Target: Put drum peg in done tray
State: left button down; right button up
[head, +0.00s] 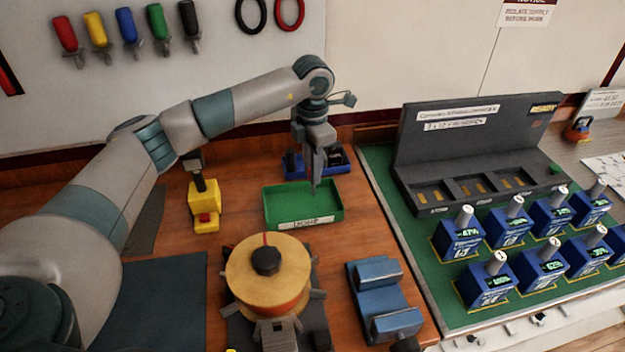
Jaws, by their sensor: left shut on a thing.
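The done tray (274,222) is a shallow green tray with a white label on its front wall, standing on the wooden bench in the middle. My left gripper (315,184) points down over the tray's back part, with its fingertips close above or inside the rim; the exact height is hard to tell. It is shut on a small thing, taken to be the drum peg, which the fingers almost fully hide. The tray's visible floor is bare. The drum (262,287), tan with a black knob on top, stands in front of the tray. My right gripper is out of view.
A blue bin (342,160) stands right behind the tray. A yellow block with a red button (206,212) stands to its left and a blue vise-like fixture (376,288) front right. Blue breakers (497,285) with grey levers fill the green mat at right.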

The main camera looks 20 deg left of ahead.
aim_at(312, 194)
pick_arm(q)
jog(key=shift+f, duration=0.1)
jog(key=shift+f+p, duration=0.25)
jog(key=shift+p, duration=0.05)
notch_tip(312, 194, down, 3)
jog(key=shift+r+p, duration=0.1)
jog(key=shift+p, duration=0.7)
jog(key=shift+f, duration=0.2)
jog(key=shift+f, duration=0.2)
jog(key=c, duration=1.6)
grip_release()
